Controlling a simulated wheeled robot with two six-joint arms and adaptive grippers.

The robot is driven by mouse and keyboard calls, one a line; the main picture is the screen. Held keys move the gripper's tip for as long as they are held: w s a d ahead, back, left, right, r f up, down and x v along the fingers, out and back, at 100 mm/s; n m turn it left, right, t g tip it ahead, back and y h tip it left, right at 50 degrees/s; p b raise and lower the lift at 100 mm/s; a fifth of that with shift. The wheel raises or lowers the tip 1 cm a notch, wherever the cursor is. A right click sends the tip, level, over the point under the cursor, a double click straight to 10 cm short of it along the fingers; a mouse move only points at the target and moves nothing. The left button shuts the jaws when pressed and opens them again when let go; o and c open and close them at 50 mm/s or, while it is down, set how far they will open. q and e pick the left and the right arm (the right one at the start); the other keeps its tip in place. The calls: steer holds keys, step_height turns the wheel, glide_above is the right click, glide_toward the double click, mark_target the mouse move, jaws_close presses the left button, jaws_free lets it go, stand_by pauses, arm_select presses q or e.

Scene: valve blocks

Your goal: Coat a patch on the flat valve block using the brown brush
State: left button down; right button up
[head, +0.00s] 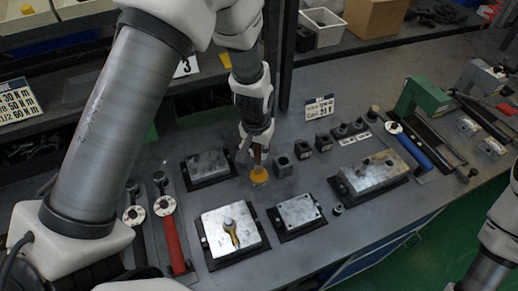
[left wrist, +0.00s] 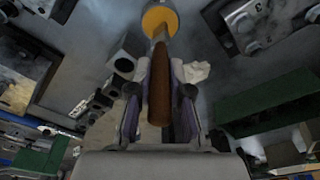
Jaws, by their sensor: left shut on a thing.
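My left gripper (head: 257,150) is shut on the handle of the brown brush (left wrist: 159,90) and points down over the bench. The brush's round orange-yellow end also shows in the head view (head: 259,175), below my fingers; I cannot tell whether it touches the bench. A low flat metal block (head: 298,213) with corner holes sits on a dark plate, right of and nearer than the brush. Another flat block (head: 215,220) bears a small yellow-and-dark tool (head: 232,236). A mottled block (head: 208,165) lies left of the brush. My right gripper is out of view.
A larger block (head: 368,174) with raised ports stands at the right. Small dark cubes (head: 302,149) stand just right of my gripper. A red-handled torque tool (head: 172,235) lies left, a blue-handled one (head: 412,147) right. A small sign (head: 320,108) stands behind.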

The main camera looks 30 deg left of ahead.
arm_select(q)
steer(key=shift+f+b, duration=0.3)
steer(key=shift+f, duration=0.2)
stand_by(0.4)
steer(key=shift+s, duration=0.1)
stand_by(1.1)
step_height(320, 180, up, 7)
steer(key=p, duration=0.6)
steer(key=shift+p, duration=0.35)
